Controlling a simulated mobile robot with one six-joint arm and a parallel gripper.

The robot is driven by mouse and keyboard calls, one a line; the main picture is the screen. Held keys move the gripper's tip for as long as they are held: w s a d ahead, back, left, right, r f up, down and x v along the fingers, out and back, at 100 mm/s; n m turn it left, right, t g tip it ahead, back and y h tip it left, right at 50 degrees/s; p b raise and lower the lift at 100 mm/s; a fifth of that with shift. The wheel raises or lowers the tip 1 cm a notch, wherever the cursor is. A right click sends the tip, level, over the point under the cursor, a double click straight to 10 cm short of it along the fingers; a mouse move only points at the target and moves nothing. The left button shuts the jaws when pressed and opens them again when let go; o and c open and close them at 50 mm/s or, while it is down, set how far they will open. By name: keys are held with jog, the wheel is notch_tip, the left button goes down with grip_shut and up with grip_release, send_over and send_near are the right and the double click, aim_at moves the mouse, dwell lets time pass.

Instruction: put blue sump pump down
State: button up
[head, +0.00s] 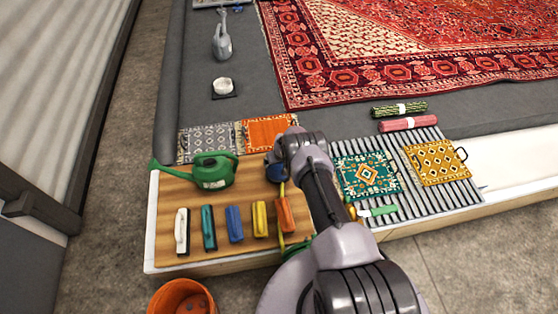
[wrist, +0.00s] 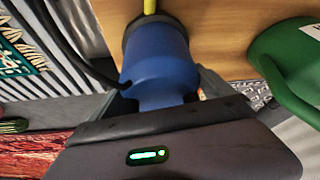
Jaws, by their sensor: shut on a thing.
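The blue sump pump (wrist: 158,62) is between the jaws of my gripper (wrist: 160,103) in the wrist view. It has a dark rim at its far end, with a yellow piece beyond it and a black cable at its side. In the head view only a small part of the blue pump (head: 274,171) shows beside my wrist, over the wooden board (head: 245,185). My arm hides the rest. I cannot tell whether the pump touches the board.
A green watering can (head: 212,171) stands left on the board, with several coloured brushes (head: 235,224) in front. A striped rack (head: 420,200) at right holds a teal patterned mat (head: 366,175) and a yellow one (head: 437,162). An orange bucket (head: 182,299) stands at the front.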

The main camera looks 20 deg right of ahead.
jog(key=o, duration=1.8)
